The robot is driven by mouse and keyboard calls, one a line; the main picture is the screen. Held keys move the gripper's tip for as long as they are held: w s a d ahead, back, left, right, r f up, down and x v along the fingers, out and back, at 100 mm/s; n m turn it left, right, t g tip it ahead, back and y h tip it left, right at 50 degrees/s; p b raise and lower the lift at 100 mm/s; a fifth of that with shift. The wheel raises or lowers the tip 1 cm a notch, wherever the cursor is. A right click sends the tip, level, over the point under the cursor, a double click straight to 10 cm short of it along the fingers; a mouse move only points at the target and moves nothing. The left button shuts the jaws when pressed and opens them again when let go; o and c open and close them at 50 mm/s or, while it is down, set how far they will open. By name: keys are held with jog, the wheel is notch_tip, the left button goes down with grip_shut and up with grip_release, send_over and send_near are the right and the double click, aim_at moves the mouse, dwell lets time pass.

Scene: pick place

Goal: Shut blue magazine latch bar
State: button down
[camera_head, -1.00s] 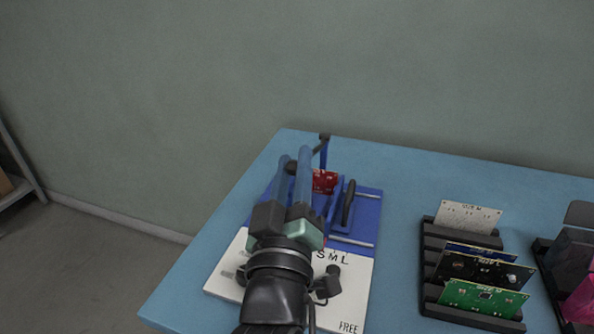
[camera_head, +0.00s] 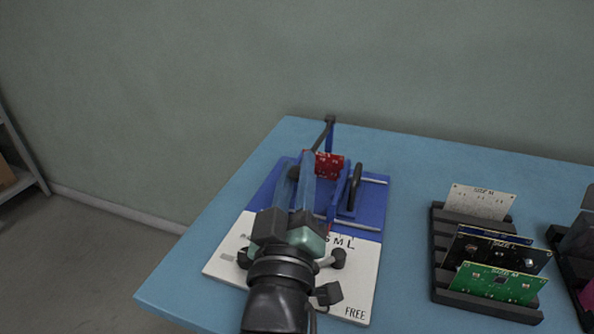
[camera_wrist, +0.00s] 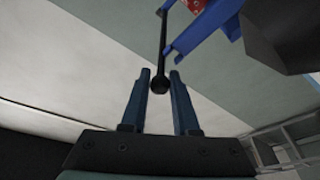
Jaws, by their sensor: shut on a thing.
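The blue magazine (camera_head: 372,205) stands on the table with a red board (camera_head: 329,165) upright in it. Its latch bar (camera_head: 322,135) is a thin dark rod from the top of a blue post at the back, slanting down to the left, away from the board. The bar also shows in the wrist view (camera_wrist: 163,45), ending in a black ball knob (camera_wrist: 160,84). My gripper (camera_head: 298,163) is left of the board, its two blue fingers (camera_wrist: 160,78) closed on either side of the knob. My arm hides part of the magazine's front left.
A white plate (camera_head: 357,285) lettered "S M L" and "FREE", with dark knobs, lies before the magazine. A black rack (camera_head: 445,255) with several boards stands to the right, another dark holder (camera_head: 570,255) beyond it. Blue table (camera_head: 400,300) is bare between plate and rack.

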jog(key=c, duration=0.7)
grip_release()
jog(key=shift+w+f, duration=0.1)
jog(key=shift+f, duration=0.05)
jog(key=shift+o, duration=0.2)
jog(key=v, duration=1.3)
jog(key=shift+p, duration=0.3)
notch_tip(320, 180, up, 67)
jog(key=d+m+t+y+p, duration=0.1)
jog(key=m+t+p, duration=0.5)
jog(key=p, duration=2.9)
jog(key=shift+s+d+t+y, duration=0.25)
jog(key=shift+d+t+y, duration=0.15)
jog(key=shift+t+y, duration=0.2)
